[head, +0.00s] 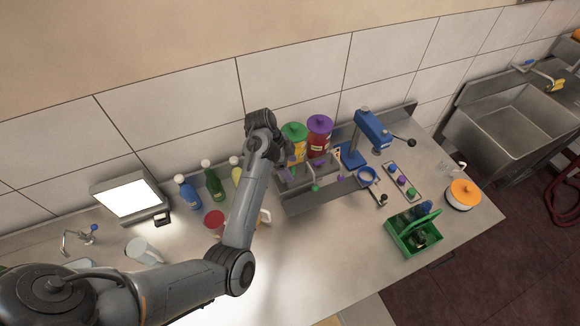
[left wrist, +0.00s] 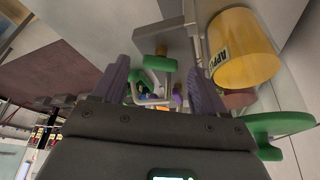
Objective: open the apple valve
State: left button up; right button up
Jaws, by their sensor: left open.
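The apple dispenser is a yellow container (head: 298,150) with a green lid (head: 293,130), at the back of the counter. In the left wrist view the yellow container (left wrist: 242,48) shows at upper right, its label partly readable as "APPL". A green T-shaped valve handle (left wrist: 158,63) shows ahead, between the finger lines of my left gripper (left wrist: 160,82). The jaws are open, and I cannot tell whether they touch the handle. In the head view my left gripper (head: 284,162) is beside the yellow container, partly hidden by my arm. My right gripper is not in view.
A red container with a purple lid (head: 319,123) stands right of the apple one. A blue press (head: 372,130), a green crate (head: 400,238) and an orange-lidded pot (head: 462,194) are further right. Several bottles (head: 188,193) and a red cup (head: 214,220) stand left.

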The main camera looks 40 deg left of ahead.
pick_arm(q)
jog(key=shift+w+d+f, duration=0.1)
jog(key=shift+d+f, duration=0.05)
jog(key=shift+f, duration=0.35)
jog(key=shift+c, duration=0.4)
jog(key=c, duration=1)
jog(key=shift+r+n+p, duration=0.15)
jog(key=shift+n+p, duration=0.35)
jog(key=shift+p, duration=0.2)
jog(key=shift+d+n+t+y+p, duration=0.15)
jog(key=shift+n+t+y+p, duration=0.3)
jog(key=shift+n+p, duration=0.55)
jog(key=shift+n+t+y+p, duration=0.35)
jog(key=shift+n+y+p, duration=0.1)
jog(key=shift+n+p, duration=0.85)
jog(key=o, duration=1.1)
jog(key=shift+s, duration=0.2)
